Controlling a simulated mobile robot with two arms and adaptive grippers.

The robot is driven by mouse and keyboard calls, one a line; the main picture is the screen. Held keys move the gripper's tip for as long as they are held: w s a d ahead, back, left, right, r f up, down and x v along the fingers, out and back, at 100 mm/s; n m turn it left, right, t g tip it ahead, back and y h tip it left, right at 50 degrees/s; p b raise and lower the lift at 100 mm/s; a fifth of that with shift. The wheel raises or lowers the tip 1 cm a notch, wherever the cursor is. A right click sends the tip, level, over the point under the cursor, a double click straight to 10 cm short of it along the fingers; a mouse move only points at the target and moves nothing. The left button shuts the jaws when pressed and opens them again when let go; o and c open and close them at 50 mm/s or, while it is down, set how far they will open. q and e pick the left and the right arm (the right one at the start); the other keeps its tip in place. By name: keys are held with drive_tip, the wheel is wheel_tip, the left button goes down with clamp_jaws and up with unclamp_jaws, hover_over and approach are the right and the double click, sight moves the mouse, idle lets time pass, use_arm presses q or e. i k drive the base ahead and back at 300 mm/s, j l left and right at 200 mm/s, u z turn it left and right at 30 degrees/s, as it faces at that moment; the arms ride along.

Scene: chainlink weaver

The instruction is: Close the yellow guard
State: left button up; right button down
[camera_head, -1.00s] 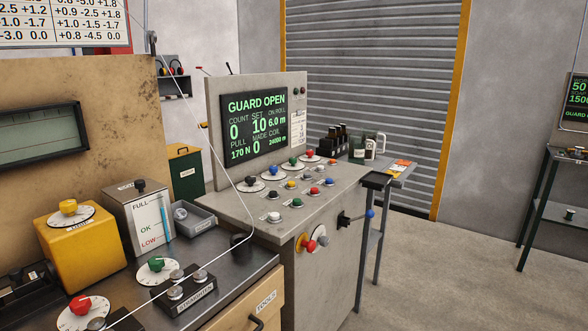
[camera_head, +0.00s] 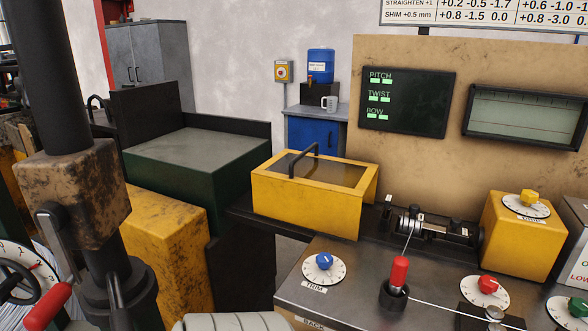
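The yellow guard (camera_head: 303,214) is a yellow box with a dark see-through top panel and a black bar handle (camera_head: 304,159) on that top. It sits on a dark rail or ledge (camera_head: 262,219), to the left of the small black spindle mechanism (camera_head: 430,228). The mechanism is uncovered, with a thin wire running down from it. Neither of my grippers shows in the view.
A red-handled lever (camera_head: 399,272) stands on the bench in front of the mechanism, beside a blue trim dial (camera_head: 324,264). A dark green cabinet (camera_head: 195,168) is left of the guard. A large column with a crank (camera_head: 75,200) fills the left foreground.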

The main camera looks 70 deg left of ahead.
sight(315, 191)
drive_tip(key=u, duration=1.85)
